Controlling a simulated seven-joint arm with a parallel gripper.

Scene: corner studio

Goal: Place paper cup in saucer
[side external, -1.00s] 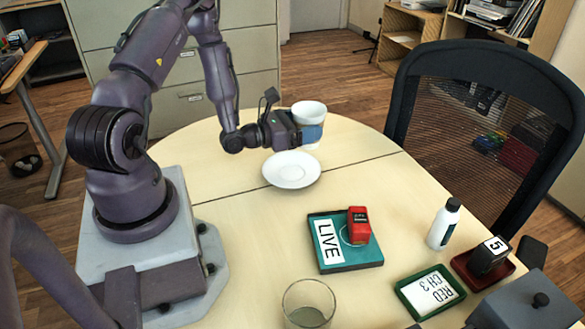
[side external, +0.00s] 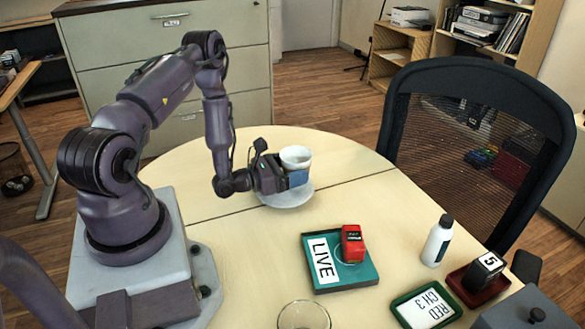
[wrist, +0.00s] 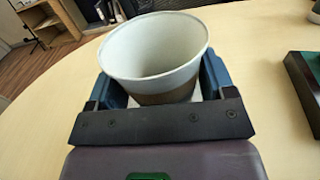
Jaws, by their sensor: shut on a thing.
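The white paper cup (side external: 296,156) is upright between the fingers of my gripper (side external: 296,179), which is shut on it. The white saucer (side external: 287,199) lies on the table, directly below or just behind the cup in the side view, partly hidden by my gripper. I cannot tell whether the cup's base touches it. In the wrist view the cup (wrist: 155,50) shows its empty inside and a brown band, with a blue finger of my gripper (wrist: 160,88) on each side. A bit of white shows under the cup there.
A teal tray (side external: 360,272) with a LIVE label holds a red device (side external: 352,243). A white bottle (side external: 437,243), a green-framed sign (side external: 427,306) and a dark red tray (side external: 466,289) stand at the right. A clear glass (side external: 304,315) is at the front. The table's left middle is clear.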

